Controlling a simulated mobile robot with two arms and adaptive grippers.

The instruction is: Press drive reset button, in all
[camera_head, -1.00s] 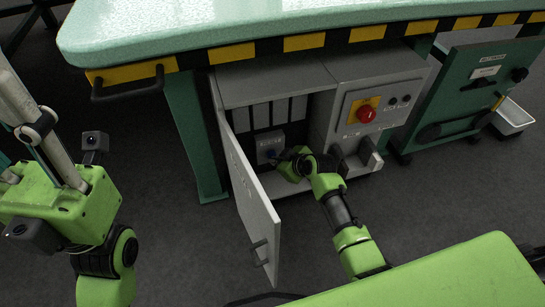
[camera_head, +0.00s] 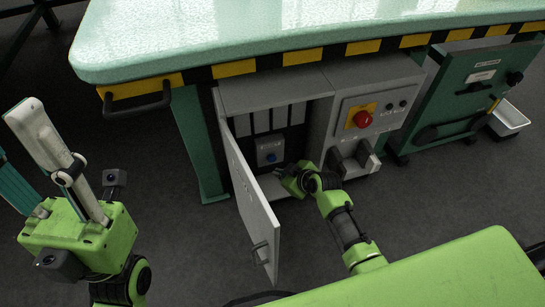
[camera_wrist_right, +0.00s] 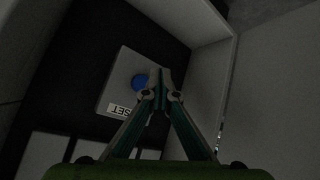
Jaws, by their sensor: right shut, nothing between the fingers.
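The blue reset button (camera_head: 271,157) sits on a small grey box (camera_head: 265,145) inside the open cabinet under the table. In the right wrist view the blue button (camera_wrist_right: 139,82) is beside the fingertips, with a label reading "SET" (camera_wrist_right: 121,112), partly cut by a finger. My right gripper (camera_head: 287,174) is at the cabinet opening, below and right of the button in the head view, apart from it in that picture. Its fingers (camera_wrist_right: 160,76) are shut together and empty. My left gripper (camera_head: 14,140) is at the left edge, fingers spread, partly out of frame, far from the cabinet.
The cabinet door (camera_head: 251,205) stands open to the left of my right gripper. A panel with a red knob (camera_head: 363,119) is to the right. The table's striped edge (camera_head: 303,57) overhangs the cabinet. A green unit (camera_head: 470,92) and a white tray (camera_head: 508,117) are farther right.

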